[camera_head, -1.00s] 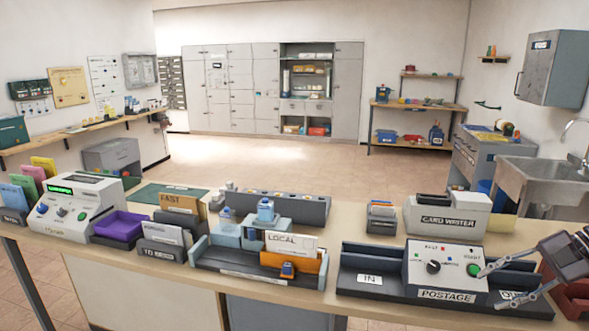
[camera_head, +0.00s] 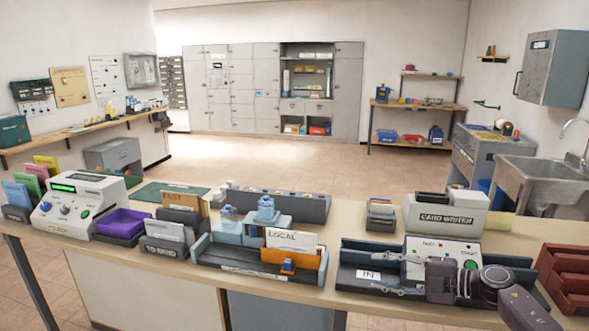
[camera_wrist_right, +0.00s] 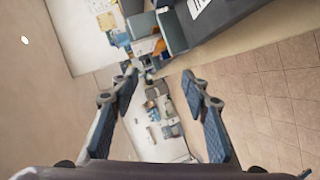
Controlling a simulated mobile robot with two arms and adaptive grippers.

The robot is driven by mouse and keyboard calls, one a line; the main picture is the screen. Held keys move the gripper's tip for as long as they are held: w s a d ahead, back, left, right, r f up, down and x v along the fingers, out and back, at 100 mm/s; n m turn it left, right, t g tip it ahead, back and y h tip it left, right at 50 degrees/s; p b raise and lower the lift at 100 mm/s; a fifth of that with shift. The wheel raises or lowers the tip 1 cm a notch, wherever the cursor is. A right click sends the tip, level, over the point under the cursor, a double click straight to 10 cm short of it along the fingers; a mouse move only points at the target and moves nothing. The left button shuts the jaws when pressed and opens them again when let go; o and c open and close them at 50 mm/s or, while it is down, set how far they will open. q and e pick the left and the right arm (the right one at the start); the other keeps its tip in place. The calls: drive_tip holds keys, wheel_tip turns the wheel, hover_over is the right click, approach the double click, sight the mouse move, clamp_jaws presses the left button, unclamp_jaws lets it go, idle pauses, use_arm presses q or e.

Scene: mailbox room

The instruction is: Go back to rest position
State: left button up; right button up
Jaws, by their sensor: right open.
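My right gripper (camera_head: 388,274) comes in from the right in the head view, in front of the postage machine (camera_head: 440,248), and hides much of its front. Its two fingers point left and stand apart. In the right wrist view the fingers (camera_wrist_right: 165,90) are also spread, with nothing between them. My left gripper does not show in any view.
A red rack (camera_head: 566,280) stands at the right. A sink (camera_head: 545,180) is behind. The floor beyond is clear.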

drive_tip(key=s+a+m+t+h, duration=0.1)
drive_tip(key=a+m+t+h, duration=0.2)
drive_tip(key=a+m+t, duration=0.5)
drive_tip(key=s+d+f+m+g+h, duration=0.2)
drive_tip(key=s+d+f+m+h, duration=0.1)
drive_tip(key=s+f+m+h, duration=0.3)
drive_tip(key=s+d+f+m+g+h, duration=0.1)
drive_tip(key=s+d+f+m+h, duration=0.2)
drive_tip(key=s+f+m, duration=0.5)
drive_tip(key=s+f+g, duration=0.2)
drive_tip(key=s+g, duration=0.1)
drive_tip(key=s, duration=0.7)
drive_tip(key=s+f+m+g, duration=0.15)
drive_tip(key=s+g, duration=0.25)
drive_tip(key=s, duration=0.6)
drive_tip(key=s+f+g, duration=0.3)
drive_tip(key=s, duration=0.8)
wheel_tip(320, 180, down, 26)
drive_tip(key=s+g, duration=0.1)
drive_tip(key=s+d+f+g, duration=0.1)
drive_tip(key=s+d+f, duration=0.1)
drive_tip(key=s+f, duration=1.4)
drive_tip(key=shift+s+d+n+g, duration=0.3)
drive_tip(key=shift+s+n, duration=0.05)
drive_tip(key=shift+s, duration=0.3)
